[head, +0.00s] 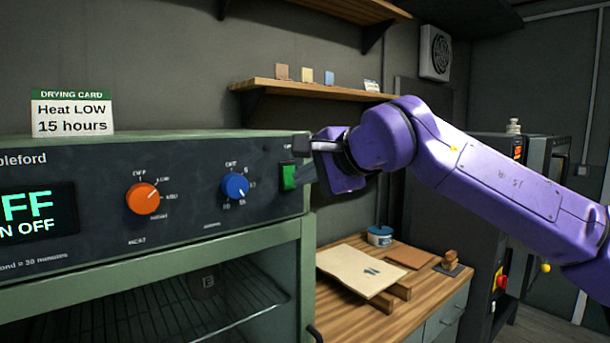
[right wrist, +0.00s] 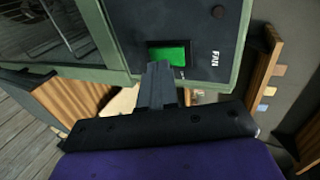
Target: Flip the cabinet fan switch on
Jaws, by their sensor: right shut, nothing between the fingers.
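The green fan switch (head: 289,177) sits at the right end of the cabinet's dark control panel (head: 200,190). It also shows in the right wrist view (right wrist: 172,56), beside the label FAN. My right gripper (head: 306,178) is shut and empty, with its fingertips close to the switch. In the right wrist view the closed fingers (right wrist: 159,72) overlap the lower edge of the switch; I cannot tell whether they touch it. The cabinet display (head: 32,215) shows large letters ending in FF and a line ending in N OFF. My left gripper is not in view.
An orange knob (head: 142,198) and a blue knob (head: 235,186) are left of the switch. A drying card (head: 72,113) stands on the cabinet. A wooden shelf (head: 300,89) hangs above. A wooden worktop (head: 415,287) with boards and a blue tub (head: 380,236) lies to the right.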

